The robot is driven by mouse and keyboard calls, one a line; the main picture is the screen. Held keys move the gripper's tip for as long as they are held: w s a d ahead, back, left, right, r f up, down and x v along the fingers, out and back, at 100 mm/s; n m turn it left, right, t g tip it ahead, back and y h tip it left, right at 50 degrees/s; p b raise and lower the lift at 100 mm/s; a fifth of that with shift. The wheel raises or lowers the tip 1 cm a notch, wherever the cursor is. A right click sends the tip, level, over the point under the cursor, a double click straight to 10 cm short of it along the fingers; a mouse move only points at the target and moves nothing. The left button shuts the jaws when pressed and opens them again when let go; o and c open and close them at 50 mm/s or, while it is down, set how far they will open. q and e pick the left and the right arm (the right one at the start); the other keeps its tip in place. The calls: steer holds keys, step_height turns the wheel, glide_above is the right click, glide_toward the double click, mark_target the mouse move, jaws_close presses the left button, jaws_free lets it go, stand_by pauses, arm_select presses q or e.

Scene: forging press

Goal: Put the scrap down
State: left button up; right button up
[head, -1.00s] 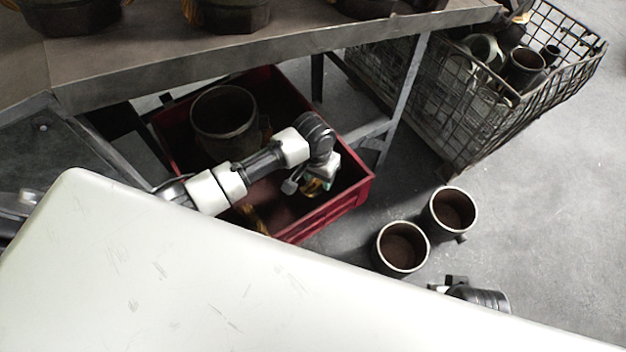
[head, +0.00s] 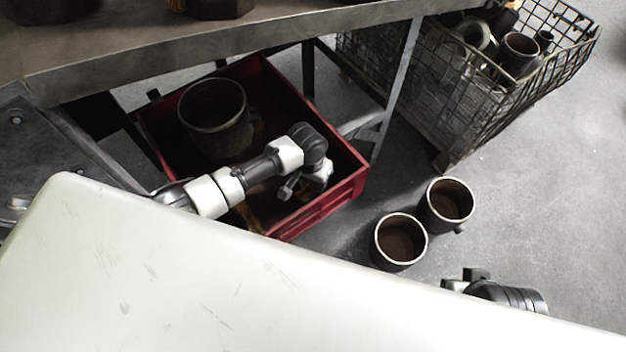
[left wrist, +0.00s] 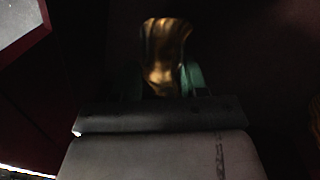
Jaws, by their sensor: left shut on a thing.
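My left gripper (left wrist: 165,80) shows green fingers in the left wrist view, shut on a brownish, gold-coloured piece of scrap (left wrist: 165,45). In the head view the left arm reaches into the red crate (head: 330,207), and the gripper (head: 303,195) points down inside it near its front right corner. The wrist hides most of the scrap there. I cannot tell whether the scrap touches the crate floor.
A large dark pot (head: 217,118) stands in the crate's back left part. A metal table (head: 240,48) overhangs the crate's far side. Two brown-filled cups (head: 400,243) (head: 447,205) stand on the floor to the right. A wire basket (head: 470,100) with metal parts stands beyond.

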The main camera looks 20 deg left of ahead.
arm_select(q)
steer(key=shift+f, duration=0.55)
arm_select(e)
steer(key=shift+f, duration=0.1)
arm_select(q)
steer(key=o, duration=0.9)
steer(key=shift+o, duration=0.2)
steer(key=shift+r, duration=0.35)
step_height(320, 180, up, 4)
steer(key=shift+a+r+p, duration=0.15)
steer(key=shift+r+p, duration=0.1)
steer(key=shift+p, duration=0.65)
step_height(320, 180, up, 8)
steer(key=p, duration=0.2)
steer(key=shift+w+a, duration=0.15)
steer(key=shift+a, duration=0.25)
arm_select(e)
steer(key=s+x, duration=0.2)
steer(key=x, duration=0.9)
steer(key=shift+w+f+g, duration=0.15)
steer(key=shift+f+g, duration=0.25)
steer(key=shift+f, duration=0.3)
arm_select(q)
steer(key=shift+p, duration=0.3)
arm_select(e)
steer(key=shift+a, duration=0.1)
